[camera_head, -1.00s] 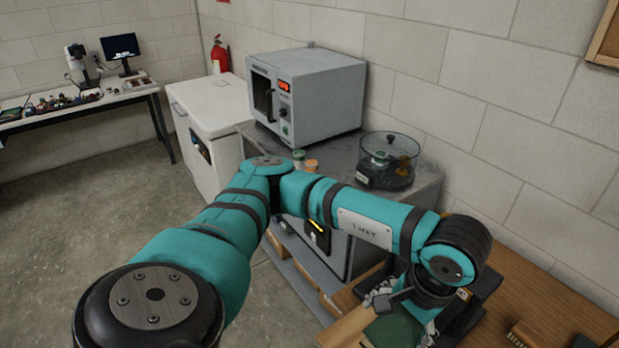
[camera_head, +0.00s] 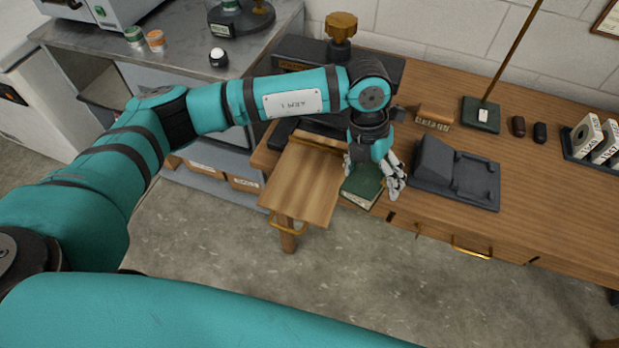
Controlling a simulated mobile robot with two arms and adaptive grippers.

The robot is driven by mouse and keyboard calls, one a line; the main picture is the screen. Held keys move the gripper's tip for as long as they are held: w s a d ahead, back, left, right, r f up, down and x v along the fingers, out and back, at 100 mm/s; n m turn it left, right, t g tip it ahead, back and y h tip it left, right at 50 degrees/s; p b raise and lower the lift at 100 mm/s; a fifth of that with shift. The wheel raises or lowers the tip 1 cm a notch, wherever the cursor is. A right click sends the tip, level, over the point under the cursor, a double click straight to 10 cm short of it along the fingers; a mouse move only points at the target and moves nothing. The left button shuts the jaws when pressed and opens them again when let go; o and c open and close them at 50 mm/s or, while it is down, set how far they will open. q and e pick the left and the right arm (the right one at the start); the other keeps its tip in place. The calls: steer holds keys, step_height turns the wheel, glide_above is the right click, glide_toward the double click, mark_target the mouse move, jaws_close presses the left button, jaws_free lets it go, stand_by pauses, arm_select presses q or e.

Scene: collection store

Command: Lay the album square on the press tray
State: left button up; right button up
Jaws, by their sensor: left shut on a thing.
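The album (camera_head: 362,189) is a small dark green book with pale page edges. My left gripper (camera_head: 375,180) is shut on it from above, with a finger at each side, and hides part of its top. The album is at the front edge of the wooden bench, just right of the press tray (camera_head: 300,190). The tray is a light wooden board with a brass handle, pulled out past the bench front. I cannot tell whether the album touches the bench or the tray. The black press (camera_head: 378,72) with a brass knob stands behind. My right gripper is not in view.
A dark grey cradle-like stand (camera_head: 458,178) sits right of the gripper. Behind it are a wooden brush (camera_head: 434,117) and a green-based rod stand (camera_head: 481,115). White labelled boxes (camera_head: 588,138) stand far right.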

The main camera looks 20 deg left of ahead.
arm_select(q)
steer(key=n, duration=0.1)
steer(key=d+f+n, duration=0.1)
steer(key=shift+w+d+f+n+t, duration=0.2)
steer(key=shift+w+d+n+t, duration=0.05)
steer(key=shift+w+n+t, duration=0.05)
steer(key=shift+w+a+n, duration=0.1)
steer(key=shift+w+n, duration=0.05)
steer(key=shift+n, duration=0.15)
steer(key=p, duration=0.4)
glide_above(316, 176)
steer(key=shift+a+f, duration=0.15)
steer(key=shift+f, duration=0.55)
steer(key=shift+a, duration=0.35)
steer(key=shift+f, duration=0.2)
steer(key=p+x, duration=0.1)
steer(key=x, duration=0.1)
steer(key=shift+a+f+p, duration=0.2)
steer(key=shift+f+p, duration=0.2)
steer(key=shift+f, duration=0.3)
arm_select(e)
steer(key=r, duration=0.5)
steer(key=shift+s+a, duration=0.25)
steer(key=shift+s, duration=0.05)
arm_select(q)
steer(key=shift+f, duration=0.1)
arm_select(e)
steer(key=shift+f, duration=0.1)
